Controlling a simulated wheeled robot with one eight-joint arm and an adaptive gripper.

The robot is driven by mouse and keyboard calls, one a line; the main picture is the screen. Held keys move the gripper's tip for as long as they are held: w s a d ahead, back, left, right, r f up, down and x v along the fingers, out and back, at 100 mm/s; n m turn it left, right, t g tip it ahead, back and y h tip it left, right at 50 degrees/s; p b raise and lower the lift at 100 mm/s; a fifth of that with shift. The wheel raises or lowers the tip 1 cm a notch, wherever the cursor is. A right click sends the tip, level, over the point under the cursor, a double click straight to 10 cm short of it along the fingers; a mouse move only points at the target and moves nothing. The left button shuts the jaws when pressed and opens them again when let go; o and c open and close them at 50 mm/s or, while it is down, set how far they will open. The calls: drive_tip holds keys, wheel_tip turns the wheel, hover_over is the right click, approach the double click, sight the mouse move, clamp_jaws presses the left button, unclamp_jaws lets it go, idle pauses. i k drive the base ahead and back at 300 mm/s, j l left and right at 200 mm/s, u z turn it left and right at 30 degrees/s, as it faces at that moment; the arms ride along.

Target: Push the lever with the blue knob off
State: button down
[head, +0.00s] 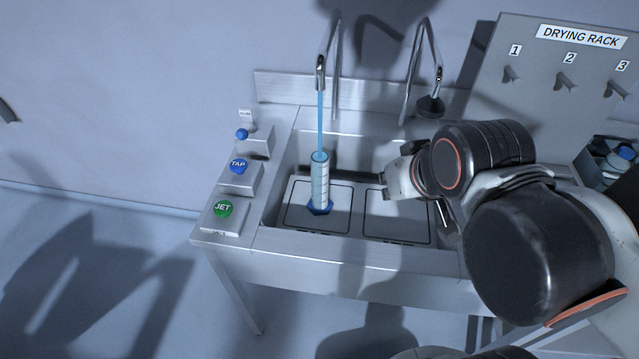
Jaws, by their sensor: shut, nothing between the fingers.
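The lever's small blue knob (242,134) shows at the back left of the sink counter, on a metal block with a small label behind it. I cannot read the label. A stream of blue water runs from the left faucet (320,70) into a clear measuring cylinder (320,182) standing upright in the sink. My gripper (386,188) is over the right part of the sink, to the right of the cylinder and apart from it. It is shut and empty, and well to the right of the blue knob.
A blue TAP button (239,166) and a green JET button (223,209) sit in front of the knob. A second faucet (430,60) stands behind my arm. A drying rack (530,50) with pegs is at the back right. The cylinder stands between my gripper and the buttons.

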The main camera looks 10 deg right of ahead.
sight(242, 134)
drive_tip(key=j+u, duration=0.4)
drive_tip(key=j, duration=2.5)
drive_tip(key=k+u, duration=0.1)
drive_tip(key=i+z, duration=0.1)
